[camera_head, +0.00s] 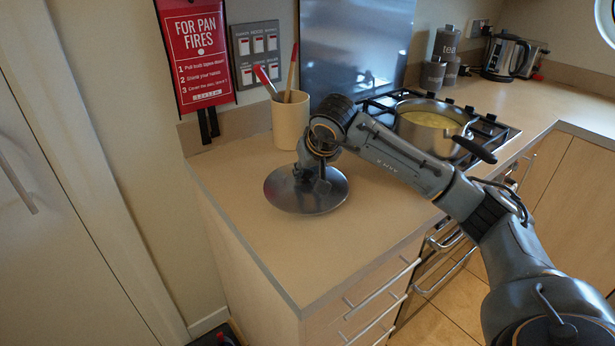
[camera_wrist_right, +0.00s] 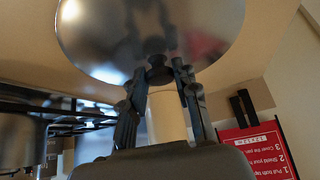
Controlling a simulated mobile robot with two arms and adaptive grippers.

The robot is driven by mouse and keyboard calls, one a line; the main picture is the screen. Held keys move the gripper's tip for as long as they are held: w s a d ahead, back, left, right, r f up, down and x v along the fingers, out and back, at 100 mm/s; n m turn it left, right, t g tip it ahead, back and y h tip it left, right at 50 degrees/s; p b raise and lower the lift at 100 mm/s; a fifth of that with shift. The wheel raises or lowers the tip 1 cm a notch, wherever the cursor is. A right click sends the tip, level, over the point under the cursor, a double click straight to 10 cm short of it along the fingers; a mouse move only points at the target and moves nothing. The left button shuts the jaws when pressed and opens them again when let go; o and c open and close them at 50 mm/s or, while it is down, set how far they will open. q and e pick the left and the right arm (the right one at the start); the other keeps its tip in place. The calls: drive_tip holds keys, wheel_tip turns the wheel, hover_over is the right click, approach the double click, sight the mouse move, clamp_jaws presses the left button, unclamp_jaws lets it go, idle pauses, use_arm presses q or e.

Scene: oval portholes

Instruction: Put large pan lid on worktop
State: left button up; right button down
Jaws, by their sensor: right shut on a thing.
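The large pan lid (camera_head: 285,193) is a round, shiny metal disc over the left part of the worktop (camera_head: 262,258), near its left edge. My right gripper (camera_head: 318,180) comes down from above and is shut on the lid's knob. In the right wrist view the lid (camera_wrist_right: 100,45) fills the top, with the dark knob between the gripper's fingers (camera_wrist_right: 158,78). The lid looks level and on or very close to the worktop; I cannot tell whether it touches. My left gripper is not in view.
A beige utensil pot (camera_head: 290,122) stands just behind the lid. A pan of yellow food (camera_head: 428,130) sits on the hob (camera_head: 497,130) to the right. A red pan-fire sign (camera_head: 195,55) hangs on the wall. The worktop in front of the lid is clear.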

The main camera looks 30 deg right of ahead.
drive_tip(key=shift+f, duration=0.9)
drive_tip(key=shift+f, duration=0.15)
drive_tip(key=c, duration=1)
unclamp_jaws()
drive_tip(key=shift+s, duration=0.1)
drive_tip(key=shift+r, duration=0.4)
drive_tip(key=v, duration=1.1)
drive_tip(key=shift+s+r, duration=0.15)
drive_tip(key=shift+s, duration=0.15)
